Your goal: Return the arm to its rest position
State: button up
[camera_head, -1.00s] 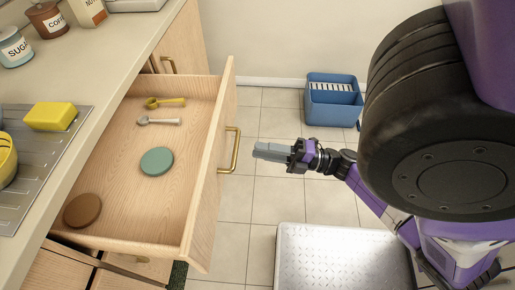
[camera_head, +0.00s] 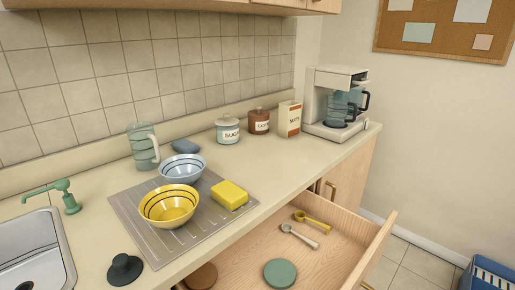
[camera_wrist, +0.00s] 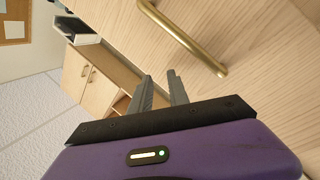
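My gripper (camera_wrist: 160,77) shows only in the wrist view. Its two grey fingers are apart with a narrow gap and nothing between them. A wooden front with a brass handle (camera_wrist: 185,38) fills the upper right of that view. The fingers are clear of the handle. In the head view the wooden drawer (camera_head: 243,263) stands open below the counter, and my arm is out of sight. In the drawer are a green disc (camera_head: 280,273), a brown disc (camera_head: 201,277), a yellow utensil (camera_head: 312,220) and a grey utensil (camera_head: 299,236).
The counter holds a yellow bowl (camera_head: 170,207), a blue bowl (camera_head: 183,170), a yellow sponge (camera_head: 229,194) and a coffee maker (camera_head: 335,102). A blue bin (camera_head: 487,275) is on the floor at right. In the wrist view, low cabinets (camera_wrist: 92,82) stand at left beside open floor.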

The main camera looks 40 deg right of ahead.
jog(key=s+a+r+m+g+y+p, duration=0.2)
jog(key=a+r+m, duration=0.1)
jog(key=a, duration=0.8)
jog(key=s+a+r+m+g+y+p, duration=0.2)
jog(key=a+r, duration=0.3)
jog(key=a, duration=0.6)
jog(key=shift+s+m+y+p, duration=0.2)
jog(key=shift+m+y+p, duration=0.3)
jog(key=shift+m+p, duration=0.25)
